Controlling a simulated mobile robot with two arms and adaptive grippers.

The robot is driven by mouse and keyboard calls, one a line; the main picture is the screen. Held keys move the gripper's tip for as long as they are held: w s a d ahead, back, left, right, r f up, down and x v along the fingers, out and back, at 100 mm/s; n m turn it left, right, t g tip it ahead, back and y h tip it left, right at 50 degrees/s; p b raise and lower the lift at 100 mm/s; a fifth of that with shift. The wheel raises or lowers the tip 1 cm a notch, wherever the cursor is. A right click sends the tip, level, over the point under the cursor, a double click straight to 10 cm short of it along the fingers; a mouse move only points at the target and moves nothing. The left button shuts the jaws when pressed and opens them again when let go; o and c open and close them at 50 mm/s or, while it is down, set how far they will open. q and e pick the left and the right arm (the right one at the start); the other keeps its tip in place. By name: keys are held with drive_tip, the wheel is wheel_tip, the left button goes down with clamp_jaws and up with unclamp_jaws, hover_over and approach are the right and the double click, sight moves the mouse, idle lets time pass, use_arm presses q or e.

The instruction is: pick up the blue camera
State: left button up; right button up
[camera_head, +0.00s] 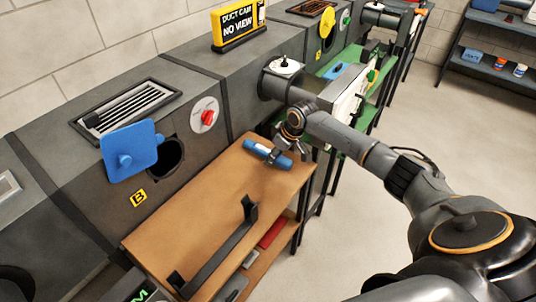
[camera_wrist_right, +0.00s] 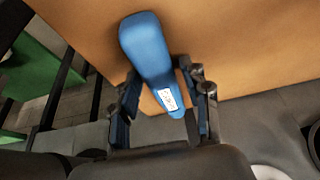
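The blue camera (camera_head: 266,153), a rounded blue body with a small white label, lies at the far right end of the brown tabletop (camera_head: 190,215). My right gripper (camera_head: 288,148) reaches down over its right end. In the right wrist view the blue camera (camera_wrist_right: 150,55) extends between the two fingers of my right gripper (camera_wrist_right: 165,115), its narrow labelled end nearest the palm. The fingers stand apart; a gap shows at the left finger, and the right finger is close to the camera. Whether it touches cannot be told. My left gripper is not in the head view.
A dark bracket-like bar (camera_head: 218,250) lies on the table's near part. Behind stands a grey duct (camera_head: 70,170) with an open round hole, a blue cover (camera_head: 130,150) and a red knob (camera_head: 207,117). A yellow sign (camera_head: 238,25) reads "DUCT CAM NO VIEW".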

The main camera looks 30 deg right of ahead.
clamp_jaws()
drive_tip(key=shift+r, duration=0.6)
wheel_tip(320, 180, up, 2)
drive_tip(key=shift+s+r, duration=0.1)
drive_tip(key=shift+r, duration=0.1)
drive_tip(key=s+a+r+p, duration=0.2)
drive_tip(key=s+r+p, duration=0.1)
drive_tip(key=s+r, duration=0.3)
drive_tip(key=s+a+r+p, duration=0.3)
drive_tip(key=s+r, duration=0.4)
drive_tip(key=r, duration=0.1)
drive_tip(key=shift+r, duration=0.2)
